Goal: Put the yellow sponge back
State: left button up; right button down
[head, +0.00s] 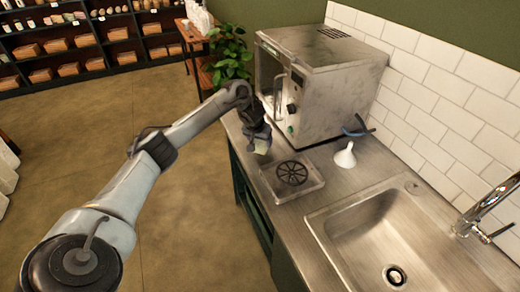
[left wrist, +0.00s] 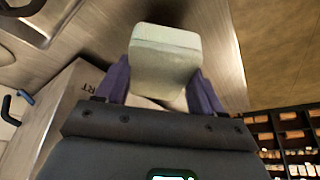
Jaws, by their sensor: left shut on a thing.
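My left gripper (head: 260,139) is shut on the sponge (head: 262,148), a small pale-yellow block, above the counter's front edge. In the left wrist view the sponge (left wrist: 166,60) looks whitish-yellow and sits between the two purple fingers of my left gripper (left wrist: 160,88). The gripper is just behind and left of a shallow metal tray (head: 309,188) with a round black grate (head: 291,172). Whether the sponge touches anything below is hard to tell. My right gripper is not in view.
A steel oven-like machine (head: 335,90) stands at the back of the counter. A white funnel (head: 345,156) and a blue-handled tool (head: 357,127) lie right of it. A sink (head: 385,240) with a faucet (head: 487,207) is at the right. Shelves (head: 70,48) stand far left.

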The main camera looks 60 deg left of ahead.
pick_arm(q)
notch_tip(320, 180, down, 4)
jog(key=shift+r, duration=0.1)
dwell(0.4)
jog(key=o, duration=0.9)
jog(key=shift+f, duration=0.2)
jog(key=shift+o, duration=0.2)
